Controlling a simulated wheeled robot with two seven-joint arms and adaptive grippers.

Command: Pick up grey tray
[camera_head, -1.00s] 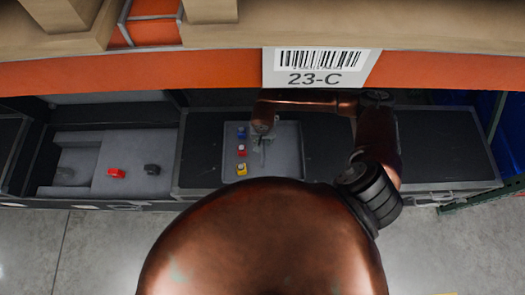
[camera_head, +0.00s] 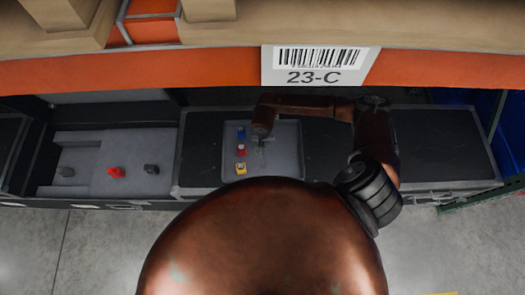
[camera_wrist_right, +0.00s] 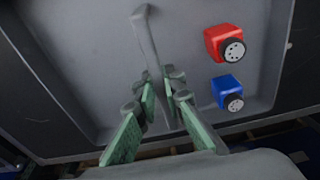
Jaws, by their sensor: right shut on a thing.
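The grey tray (camera_head: 286,150) lies on the black case lid in the middle of the head view. It also fills much of the right wrist view (camera_wrist_right: 195,88). A thin grey handle (camera_wrist_right: 147,38) stands up from the tray. My right gripper (camera_head: 260,143) is above the middle of the tray, and its green-padded fingers (camera_wrist_right: 163,85) are shut on the handle. A blue item (camera_head: 241,131), a red item (camera_head: 241,149) and a yellow item (camera_head: 241,168) sit along the tray's left side. I cannot tell any gap under the tray. My left gripper is not in view.
An open dark tote (camera_head: 35,165) at left holds grey inserts with a red knob (camera_head: 116,172) and black ones. An orange shelf beam (camera_head: 150,73) with a 23-C label (camera_head: 318,67) runs above the cases. The lid right of the tray (camera_head: 440,145) is clear.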

